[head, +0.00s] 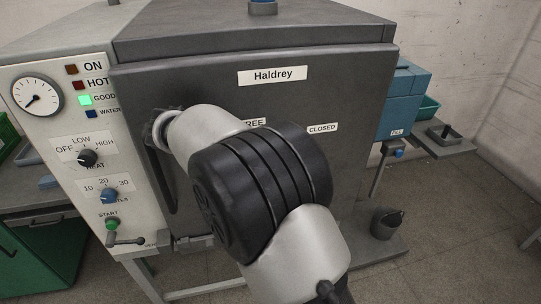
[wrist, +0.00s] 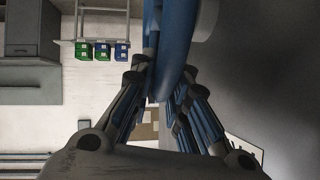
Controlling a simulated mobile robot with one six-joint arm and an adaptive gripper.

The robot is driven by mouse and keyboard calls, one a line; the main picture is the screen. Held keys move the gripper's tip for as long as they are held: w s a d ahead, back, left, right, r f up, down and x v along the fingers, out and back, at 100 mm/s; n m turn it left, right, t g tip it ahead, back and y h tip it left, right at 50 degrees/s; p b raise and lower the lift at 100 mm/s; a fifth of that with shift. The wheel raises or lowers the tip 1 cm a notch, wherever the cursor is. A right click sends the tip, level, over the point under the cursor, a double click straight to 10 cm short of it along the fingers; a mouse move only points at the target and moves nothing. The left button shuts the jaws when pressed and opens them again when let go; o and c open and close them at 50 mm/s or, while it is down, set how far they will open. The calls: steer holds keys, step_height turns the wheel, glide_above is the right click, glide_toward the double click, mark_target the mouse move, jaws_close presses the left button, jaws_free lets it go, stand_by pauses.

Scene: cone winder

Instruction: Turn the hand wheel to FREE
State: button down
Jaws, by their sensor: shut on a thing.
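The hand wheel shows in the wrist view as a blue curved rim (wrist: 179,38) running down from the top between my fingers. My gripper (wrist: 164,92) is shut on this rim, one finger on each side. In the head view my own arm covers the wheel and most of the gripper. The FREE label (head: 255,122) on the dark machine front is partly covered by my arm. I cannot tell which label the wheel points to.
The dark machine door (head: 215,85) bears a Haldrey plate (head: 272,75). The control panel (head: 50,125) at the left has a gauge, a lit green GOOD lamp (head: 84,99) and knobs. A blue box (head: 405,90) is at the right.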

steer(key=c, duration=1.5)
jaws_free()
steer(key=shift+c, duration=0.2)
steer(key=v, duration=1.2)
